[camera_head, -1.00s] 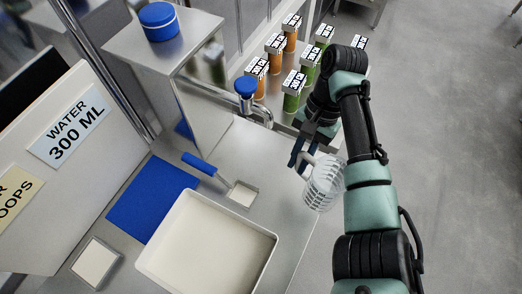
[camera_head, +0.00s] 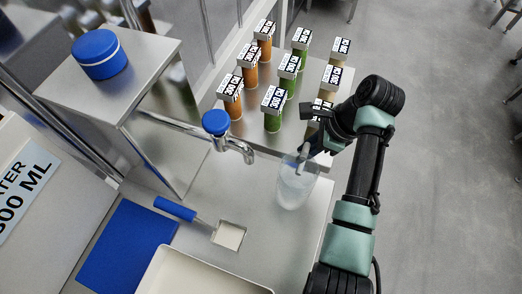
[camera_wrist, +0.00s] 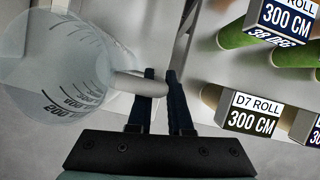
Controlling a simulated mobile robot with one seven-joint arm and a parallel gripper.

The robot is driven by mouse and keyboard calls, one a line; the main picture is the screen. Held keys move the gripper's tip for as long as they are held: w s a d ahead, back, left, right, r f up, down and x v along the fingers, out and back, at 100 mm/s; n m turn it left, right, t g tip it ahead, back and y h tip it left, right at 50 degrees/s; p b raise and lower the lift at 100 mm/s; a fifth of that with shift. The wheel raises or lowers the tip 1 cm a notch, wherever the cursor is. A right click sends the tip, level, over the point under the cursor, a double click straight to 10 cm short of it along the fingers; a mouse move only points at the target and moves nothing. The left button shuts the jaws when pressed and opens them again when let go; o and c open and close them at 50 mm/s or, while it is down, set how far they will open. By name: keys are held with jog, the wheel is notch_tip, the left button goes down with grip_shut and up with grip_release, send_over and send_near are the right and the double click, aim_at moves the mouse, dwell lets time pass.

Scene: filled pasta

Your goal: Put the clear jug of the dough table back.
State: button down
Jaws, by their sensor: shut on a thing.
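The clear jug (camera_head: 296,186) is a see-through measuring jug, held roughly upright near the right edge of the steel dough table (camera_head: 262,228). In the wrist view the jug (camera_wrist: 55,62) fills the upper left, with dark volume marks on its wall. My gripper (camera_head: 312,150) is shut on its handle; in the wrist view the gripper fingers (camera_wrist: 163,95) close at the handle's end. I cannot tell whether the jug's base touches the table. No contents can be made out in it.
A blue-topped tap (camera_head: 216,123) stands left of the jug. Several orange and green rolls with white labels (camera_head: 273,98) stand on a steel shelf behind. A blue-handled scraper (camera_head: 176,209), a blue mat (camera_head: 128,248) and a cream tray (camera_head: 160,284) lie to the left and front.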

jog(key=shift+w+a+f+p, duration=0.3)
jog(key=shift+a+f, duration=0.3)
jog(key=shift+a, duration=1.05)
jog(key=shift+w+a+f+p, duration=0.15)
jog(key=shift+a+f+p, duration=0.35)
jog(key=shift+a, duration=1.1)
jog(key=shift+w+a+f+p, duration=0.25)
jog(key=shift+a+f, duration=0.45)
jog(key=shift+a, duration=0.95)
jog(key=shift+f, duration=0.1)
jog(key=c, duration=0.8)
grip_release()
jog(key=shift+c, duration=0.2)
